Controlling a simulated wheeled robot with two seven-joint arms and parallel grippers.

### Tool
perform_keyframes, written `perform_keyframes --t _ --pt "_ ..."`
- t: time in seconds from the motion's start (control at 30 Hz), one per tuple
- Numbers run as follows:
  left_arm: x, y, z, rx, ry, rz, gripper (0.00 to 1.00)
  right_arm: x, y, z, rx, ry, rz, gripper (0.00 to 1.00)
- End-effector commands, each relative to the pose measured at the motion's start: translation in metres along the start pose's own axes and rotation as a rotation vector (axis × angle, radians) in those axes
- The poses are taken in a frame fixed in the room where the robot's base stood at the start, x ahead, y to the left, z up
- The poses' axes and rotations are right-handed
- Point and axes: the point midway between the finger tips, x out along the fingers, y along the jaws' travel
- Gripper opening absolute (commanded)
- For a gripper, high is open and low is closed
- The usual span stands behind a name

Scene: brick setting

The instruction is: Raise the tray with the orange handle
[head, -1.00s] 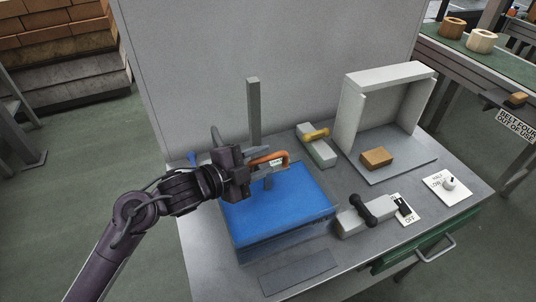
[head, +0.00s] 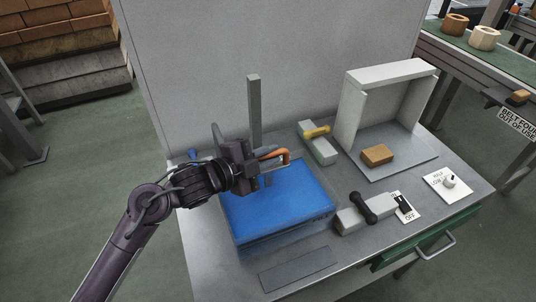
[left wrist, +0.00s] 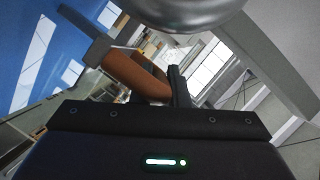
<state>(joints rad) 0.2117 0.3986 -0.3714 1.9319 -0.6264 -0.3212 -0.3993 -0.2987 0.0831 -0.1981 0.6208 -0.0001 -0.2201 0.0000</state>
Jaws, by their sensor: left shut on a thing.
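In the left wrist view the orange handle (left wrist: 135,75) sits at the jaws, with the blue tray surface (left wrist: 45,45) at upper left. My right gripper is in neither view.
The grey post (head: 254,110) rises just behind the handle. To the right are a yellow-handled block (head: 318,148), a black-handled block (head: 362,212), an OFF switch plate (head: 405,207), a knob plate (head: 447,183) and a white frame with an orange brick (head: 377,155).

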Motion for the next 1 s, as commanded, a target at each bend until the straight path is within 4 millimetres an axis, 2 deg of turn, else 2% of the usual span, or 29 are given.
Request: perform_keyframes --t 0.13,0.4,0.53,0.67,1.0 --pt "-0.003 -0.013 -0.008 0.004 0.000 0.000 0.00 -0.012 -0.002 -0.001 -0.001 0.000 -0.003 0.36" --pt "-0.018 -0.070 -0.042 0.008 0.002 -0.003 0.00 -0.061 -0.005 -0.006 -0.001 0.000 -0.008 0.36" --pt "-0.022 -0.089 -0.054 0.006 0.002 -0.004 0.00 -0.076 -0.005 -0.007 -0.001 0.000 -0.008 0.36" --pt "-0.025 -0.097 -0.059 0.003 0.002 -0.003 0.00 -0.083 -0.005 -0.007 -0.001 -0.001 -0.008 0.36" --pt "-0.025 -0.100 -0.060 0.005 0.004 -0.009 0.00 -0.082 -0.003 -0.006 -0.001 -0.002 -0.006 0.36"
